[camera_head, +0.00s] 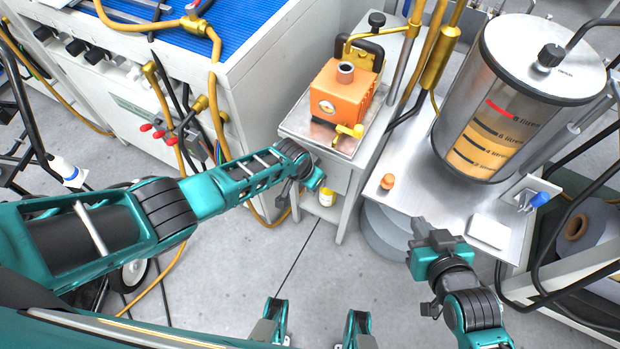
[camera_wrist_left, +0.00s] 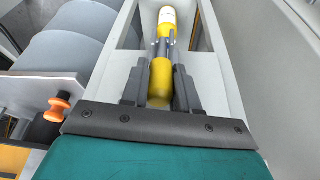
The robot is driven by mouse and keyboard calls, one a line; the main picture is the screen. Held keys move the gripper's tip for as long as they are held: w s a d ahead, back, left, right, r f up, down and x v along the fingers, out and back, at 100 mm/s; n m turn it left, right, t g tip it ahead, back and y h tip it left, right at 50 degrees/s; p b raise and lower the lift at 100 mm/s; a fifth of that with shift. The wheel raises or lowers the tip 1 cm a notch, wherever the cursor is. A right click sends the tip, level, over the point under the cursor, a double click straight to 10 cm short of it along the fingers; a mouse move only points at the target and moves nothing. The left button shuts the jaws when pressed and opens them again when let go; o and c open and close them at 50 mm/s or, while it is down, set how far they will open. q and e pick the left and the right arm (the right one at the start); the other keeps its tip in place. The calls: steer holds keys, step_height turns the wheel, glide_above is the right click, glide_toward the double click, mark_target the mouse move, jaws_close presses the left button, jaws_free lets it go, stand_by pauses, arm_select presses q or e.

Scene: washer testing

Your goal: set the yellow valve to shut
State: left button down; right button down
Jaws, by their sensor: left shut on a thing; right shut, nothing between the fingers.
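The yellow valve (camera_head: 349,131) is a small handle on the front right corner of the orange unit (camera_head: 344,92), which has a round gauge. My left gripper (camera_head: 314,180) is below and left of the valve, apart from it, at the front of the cabinet; its fingers are hidden in the head view. In the left wrist view its fingers (camera_wrist_left: 161,60) are shut on a rounded yellow thing (camera_wrist_left: 160,82); I cannot tell what it is. My right gripper (camera_head: 421,230) is shut and empty, by the metal table's front edge.
The metal table (camera_head: 435,200) carries an orange knob (camera_head: 387,181) and a large tank (camera_head: 490,105). A blue-topped bench (camera_head: 190,75) with hoses is at the left. The floor between is clear.

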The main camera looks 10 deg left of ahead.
arm_select(q)
steer(key=c, duration=0.9)
jaws_free()
steer(key=shift+o, duration=0.2)
steer(key=p+v, duration=0.7)
steer(key=v, duration=0.5)
steer(key=shift+r, duration=0.4)
steer(key=shift+s, duration=0.1)
